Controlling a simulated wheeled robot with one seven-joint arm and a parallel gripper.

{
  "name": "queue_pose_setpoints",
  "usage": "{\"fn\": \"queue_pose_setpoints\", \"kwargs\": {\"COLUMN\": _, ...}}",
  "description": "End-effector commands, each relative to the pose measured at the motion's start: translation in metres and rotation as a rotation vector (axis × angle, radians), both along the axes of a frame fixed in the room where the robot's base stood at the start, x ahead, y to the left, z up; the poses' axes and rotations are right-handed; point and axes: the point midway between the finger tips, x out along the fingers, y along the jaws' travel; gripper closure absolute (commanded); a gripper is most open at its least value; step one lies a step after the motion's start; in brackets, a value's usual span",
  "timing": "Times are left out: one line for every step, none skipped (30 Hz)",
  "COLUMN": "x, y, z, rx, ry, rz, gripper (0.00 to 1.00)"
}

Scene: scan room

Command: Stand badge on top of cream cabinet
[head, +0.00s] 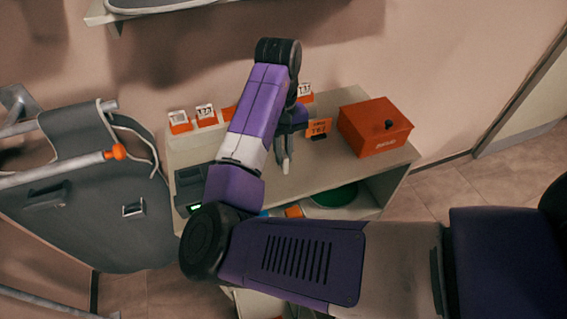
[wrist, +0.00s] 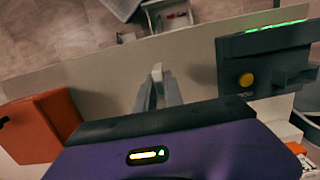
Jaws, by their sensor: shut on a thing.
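The cream cabinet (head: 338,174) stands against the wall, its top partly bare. It also shows below my gripper in the wrist view (wrist: 110,84). My gripper (head: 284,160) is over the middle of this top, fingers pointing down. In the wrist view my gripper (wrist: 158,84) is shut on a narrow pale thing, seen nearly edge-on. I take this to be the badge (wrist: 157,71); its face does not show. I cannot tell whether it touches the top. My arm hides part of the cabinet in the head view.
A small orange sign (head: 319,126) is just behind my gripper. Orange-and-white holders (head: 205,114) line the back. A dark device (wrist: 268,62) with a green light is at the left end.

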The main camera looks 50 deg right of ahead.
Motion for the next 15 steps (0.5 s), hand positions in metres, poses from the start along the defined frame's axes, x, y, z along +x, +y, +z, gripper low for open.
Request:
{"fn": "queue_pose_setpoints", "kwargs": {"x": 0.0, "y": 0.0, "z": -0.002, "rx": 0.0, "ry": 0.0, "rz": 0.001, "gripper": 1.0}}
{"fn": "queue_pose_setpoints", "kwargs": {"x": 0.0, "y": 0.0, "z": -0.004, "rx": 0.0, "ry": 0.0, "rz": 0.001, "gripper": 1.0}}
{"fn": "queue_pose_setpoints", "kwargs": {"x": 0.0, "y": 0.0, "z": -0.007, "rx": 0.0, "ry": 0.001, "rz": 0.0, "gripper": 1.0}}
{"fn": "queue_pose_setpoints", "kwargs": {"x": -0.001, "y": 0.0, "z": -0.01, "rx": -0.001, "ry": 0.003, "rz": 0.0, "gripper": 1.0}}
{"fn": "queue_pose_setpoints", "kwargs": {"x": -0.001, "y": 0.0, "z": -0.014, "rx": 0.0, "ry": 0.004, "rz": 0.001, "gripper": 1.0}}
{"fn": "queue_pose_setpoints", "kwargs": {"x": 0.0, "y": 0.0, "z": -0.019, "rx": 0.0, "ry": 0.002, "rz": 0.002, "gripper": 1.0}}
{"fn": "queue_pose_setpoints", "kwargs": {"x": 0.0, "y": 0.0, "z": -0.023, "rx": 0.0, "ry": 0.003, "rz": 0.002, "gripper": 1.0}}
{"fn": "queue_pose_setpoints", "kwargs": {"x": -0.001, "y": 0.0, "z": -0.028, "rx": -0.001, "ry": 0.003, "rz": 0.002, "gripper": 1.0}}
{"fn": "queue_pose_setpoints", "kwargs": {"x": 0.0, "y": 0.0, "z": -0.033, "rx": 0.0, "ry": 0.003, "rz": 0.002, "gripper": 1.0}}
{"fn": "queue_pose_setpoints", "kwargs": {"x": 0.0, "y": 0.001, "z": -0.036, "rx": 0.0, "ry": 0.002, "rz": 0.002, "gripper": 1.0}}
{"fn": "queue_pose_setpoints", "kwargs": {"x": 0.0, "y": 0.001, "z": -0.038, "rx": 0.0, "ry": 0.002, "rz": 0.002, "gripper": 1.0}}
{"fn": "queue_pose_setpoints", "kwargs": {"x": 0.0, "y": 0.001, "z": -0.039, "rx": 0.001, "ry": 0.001, "rz": 0.002, "gripper": 1.0}}
{"fn": "queue_pose_setpoints", "kwargs": {"x": 0.0, "y": 0.001, "z": -0.04, "rx": 0.0, "ry": 0.0, "rz": 0.001, "gripper": 1.0}}
{"fn": "queue_pose_setpoints", "kwargs": {"x": 0.0, "y": 0.0, "z": -0.039, "rx": 0.001, "ry": -0.001, "rz": 0.001, "gripper": 1.0}}
{"fn": "queue_pose_setpoints", "kwargs": {"x": 0.0, "y": 0.0, "z": -0.039, "rx": 0.001, "ry": -0.001, "rz": 0.001, "gripper": 1.0}}
